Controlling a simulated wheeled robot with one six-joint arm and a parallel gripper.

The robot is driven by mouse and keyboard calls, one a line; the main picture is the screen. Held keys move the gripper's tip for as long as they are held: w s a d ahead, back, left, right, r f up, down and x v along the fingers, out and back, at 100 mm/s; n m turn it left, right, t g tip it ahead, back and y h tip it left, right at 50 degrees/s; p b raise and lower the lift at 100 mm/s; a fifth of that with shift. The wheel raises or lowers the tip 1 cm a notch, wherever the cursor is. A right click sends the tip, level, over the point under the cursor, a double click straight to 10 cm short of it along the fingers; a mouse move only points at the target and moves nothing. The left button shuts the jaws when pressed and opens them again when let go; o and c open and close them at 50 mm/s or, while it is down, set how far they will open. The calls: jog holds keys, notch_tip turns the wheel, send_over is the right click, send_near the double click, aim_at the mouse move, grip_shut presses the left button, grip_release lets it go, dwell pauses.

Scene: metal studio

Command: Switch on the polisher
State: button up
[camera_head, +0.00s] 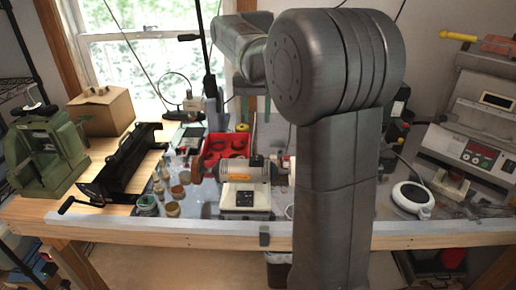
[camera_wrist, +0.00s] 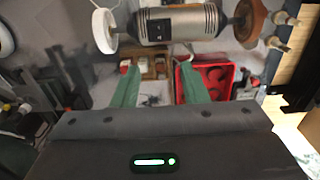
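The polisher (camera_head: 247,172) stands on the bench in the head view, with a silver motor body, an orange band, a brown wheel at its left end and a pale wheel at its right end. Its base (camera_head: 246,198) carries a dark switch panel on the front; I cannot tell the switch position. In the wrist view the polisher (camera_wrist: 180,22) lies across the top, its white wheel at left and brown wheel at right. My gripper (camera_wrist: 158,84) shows two green fingers spread apart with nothing between them, apart from the polisher. My arm hides part of the bench in the head view.
A red tray (camera_head: 222,147) lies behind the polisher. Several jars and brown wheels (camera_head: 172,200) stand to its left. A green machine (camera_head: 45,150), a black device (camera_head: 125,160) and a cardboard box (camera_head: 103,110) are farther left. A white round device (camera_head: 412,197) sits at right.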

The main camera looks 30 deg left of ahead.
aim_at(257, 159)
notch_tip(257, 159, down, 11)
jog(key=shift+f, duration=0.15)
